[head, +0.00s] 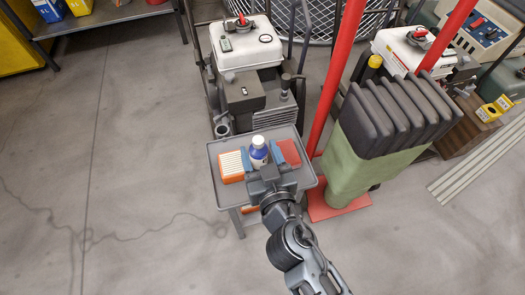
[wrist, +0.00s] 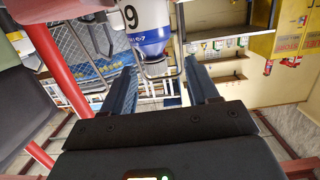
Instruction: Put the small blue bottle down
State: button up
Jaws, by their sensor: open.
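The small blue bottle (head: 259,156), with a white cap, stands upright on the grey top of a small stand (head: 217,163). My gripper (head: 260,160) reaches in from the front, with one blue-faced finger on each side of the bottle. Its jaws are open. In the wrist view the two fingers (wrist: 162,85) are spread apart, and a blue and white bottle (wrist: 152,40) shows between and beyond them, cut off by the top edge. I cannot tell whether either finger touches it. The bottle's base is hidden behind my gripper in the head view.
An orange and white pleated block (head: 231,166) lies left of the bottle and a red block (head: 290,152) right of it. A machine with a white tank (head: 245,50) stands behind. A red post (head: 335,80) and black-and-green padded equipment (head: 365,150) stand at right. Floor at left is clear.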

aim_at(257, 137)
jog(key=x, duration=0.5)
jog(key=shift+w+d+f, duration=0.1)
jog(key=shift+w+f, duration=0.15)
jog(key=shift+w, duration=0.1)
grip_shut()
jog(key=shift+r, duration=0.1)
dwell(0.3)
